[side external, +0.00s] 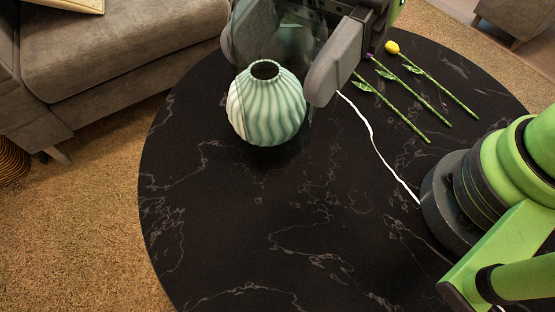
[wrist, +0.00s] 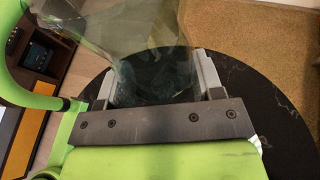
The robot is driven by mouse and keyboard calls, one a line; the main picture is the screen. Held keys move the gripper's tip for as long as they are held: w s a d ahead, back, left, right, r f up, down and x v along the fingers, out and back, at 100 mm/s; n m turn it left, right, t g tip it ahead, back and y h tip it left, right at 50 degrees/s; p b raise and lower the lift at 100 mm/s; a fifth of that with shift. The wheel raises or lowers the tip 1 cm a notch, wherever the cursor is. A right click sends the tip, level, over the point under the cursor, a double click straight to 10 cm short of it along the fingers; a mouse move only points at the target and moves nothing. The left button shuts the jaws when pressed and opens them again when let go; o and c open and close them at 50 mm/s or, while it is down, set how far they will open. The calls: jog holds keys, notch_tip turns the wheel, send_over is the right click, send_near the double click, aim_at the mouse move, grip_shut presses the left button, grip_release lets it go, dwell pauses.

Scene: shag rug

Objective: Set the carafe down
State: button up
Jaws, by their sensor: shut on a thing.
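Flower stems (side external: 415,90), one with a yellow bloom (side external: 392,47), lie at the back right. The table's front and middle are clear. A grey sofa (side external: 120,50) stands behind.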

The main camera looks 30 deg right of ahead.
aim_at(282, 137)
jog(key=f, duration=0.8)
jog(key=shift+s+a+f, duration=0.25)
jog(key=shift+s+a, duration=0.1)
jog(key=shift+s, duration=0.05)
notch_tip(282, 137, down, 11)
jog(key=shift+r, duration=0.1)
jog(key=o, duration=1.2)
